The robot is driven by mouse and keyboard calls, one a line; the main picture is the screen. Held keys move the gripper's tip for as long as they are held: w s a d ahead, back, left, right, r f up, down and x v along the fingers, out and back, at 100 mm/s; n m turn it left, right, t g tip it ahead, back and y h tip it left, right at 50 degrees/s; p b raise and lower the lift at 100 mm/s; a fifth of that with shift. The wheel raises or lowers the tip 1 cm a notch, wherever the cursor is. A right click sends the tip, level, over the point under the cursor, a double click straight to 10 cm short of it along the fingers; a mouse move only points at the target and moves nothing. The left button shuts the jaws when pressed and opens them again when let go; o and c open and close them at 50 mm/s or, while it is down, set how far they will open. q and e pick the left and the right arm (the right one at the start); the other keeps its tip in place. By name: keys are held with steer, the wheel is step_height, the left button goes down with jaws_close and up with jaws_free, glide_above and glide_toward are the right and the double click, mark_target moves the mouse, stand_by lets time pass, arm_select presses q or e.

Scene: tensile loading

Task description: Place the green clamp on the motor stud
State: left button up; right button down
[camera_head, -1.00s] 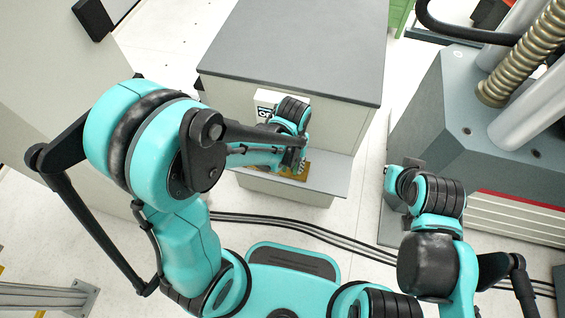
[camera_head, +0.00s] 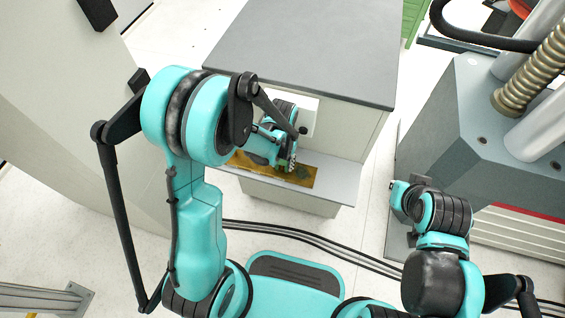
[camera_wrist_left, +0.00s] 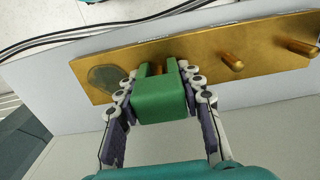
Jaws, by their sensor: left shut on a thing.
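My left gripper (camera_wrist_left: 160,100) is shut on the green clamp (camera_wrist_left: 160,100), a small block with two prongs. A brass stud (camera_wrist_left: 158,69) shows between the prongs, standing on the brass plate (camera_wrist_left: 205,45). Whether the clamp touches or sits fully on that stud cannot be told. Two more brass studs stand to the right, a nearer one (camera_wrist_left: 232,62) and a farther one (camera_wrist_left: 302,47). In the head view my left gripper (camera_head: 291,163) is at the brass plate (camera_head: 312,178), mostly hidden by my arm. My right arm is at right, its fingers not visible.
The plate lies on a light shelf (camera_head: 342,185) at the front of a grey-topped cabinet (camera_head: 310,45). A dark round patch (camera_wrist_left: 105,77) is at the plate's left end. A large grey machine (camera_head: 470,120) stands at right. Black cables (camera_head: 300,236) cross the floor.

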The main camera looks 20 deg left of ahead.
arm_select(q)
steer(key=shift+f, duration=0.2)
steer(key=o, duration=1.3)
steer(key=shift+r, duration=0.1)
